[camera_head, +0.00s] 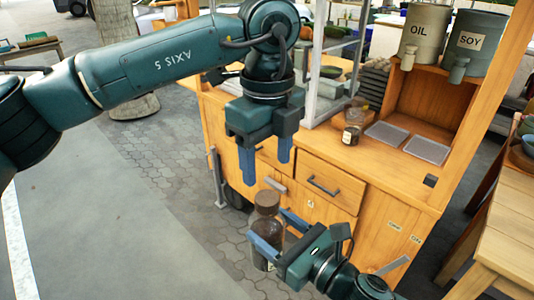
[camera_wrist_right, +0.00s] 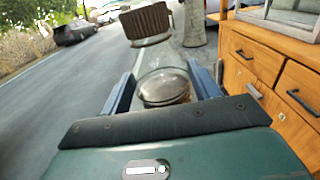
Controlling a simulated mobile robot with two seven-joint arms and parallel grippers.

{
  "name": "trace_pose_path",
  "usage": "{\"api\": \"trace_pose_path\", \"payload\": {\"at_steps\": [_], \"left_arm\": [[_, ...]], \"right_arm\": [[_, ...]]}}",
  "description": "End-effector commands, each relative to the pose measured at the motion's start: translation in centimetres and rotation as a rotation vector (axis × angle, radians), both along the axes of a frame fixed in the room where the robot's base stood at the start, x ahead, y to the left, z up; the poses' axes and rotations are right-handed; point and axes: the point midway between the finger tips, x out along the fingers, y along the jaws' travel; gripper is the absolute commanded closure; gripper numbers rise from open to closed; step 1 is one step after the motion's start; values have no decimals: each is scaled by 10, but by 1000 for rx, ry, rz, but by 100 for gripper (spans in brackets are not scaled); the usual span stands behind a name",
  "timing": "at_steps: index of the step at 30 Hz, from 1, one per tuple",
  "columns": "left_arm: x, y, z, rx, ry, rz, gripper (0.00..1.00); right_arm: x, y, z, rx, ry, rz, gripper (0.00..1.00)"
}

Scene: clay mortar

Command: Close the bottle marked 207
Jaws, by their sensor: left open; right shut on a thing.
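A clear glass bottle (camera_head: 266,232) with a brown cap (camera_head: 267,198) stands roughly upright in front of the wooden cabinet. My right gripper (camera_head: 265,250) is shut around its body. In the right wrist view the bottle (camera_wrist_right: 163,75) is between the fingers, with the ribbed brown cap (camera_wrist_right: 147,22) at its top. The cap looks slightly tilted there; I cannot tell whether it is fully seated. A number on this bottle is not readable. My left gripper (camera_head: 266,172) is open and empty, pointing down just above the cap, with its fingers apart.
The wooden cabinet (camera_head: 385,195) with drawers stands right behind the bottle. On its counter are another small bottle (camera_head: 352,132) and two grey trays (camera_head: 427,149). OIL (camera_head: 419,35) and SOY (camera_head: 471,42) containers stand above. A wooden table (camera_head: 505,215) is at right. Paving at left is clear.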

Motion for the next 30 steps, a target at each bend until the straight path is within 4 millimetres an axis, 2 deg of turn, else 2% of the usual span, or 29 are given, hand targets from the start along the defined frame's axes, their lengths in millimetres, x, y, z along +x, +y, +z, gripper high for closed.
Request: {"api": "trace_pose_path", "payload": {"at_steps": [9, 15, 27, 30], "left_arm": [[0, 1, -46, 2, 3, 0, 41], [0, 1, -69, 1, 2, 1, 41], [0, 1, -76, 1, 1, 0, 41], [0, 1, -76, 1, 1, 0, 48]], "right_arm": [[0, 0, 1, 1, -3, 1, 100], [0, 0, 2, 1, -3, 1, 100], [0, 0, 1, 1, -3, 1, 100], [0, 0, 1, 1, -3, 1, 100]]}}
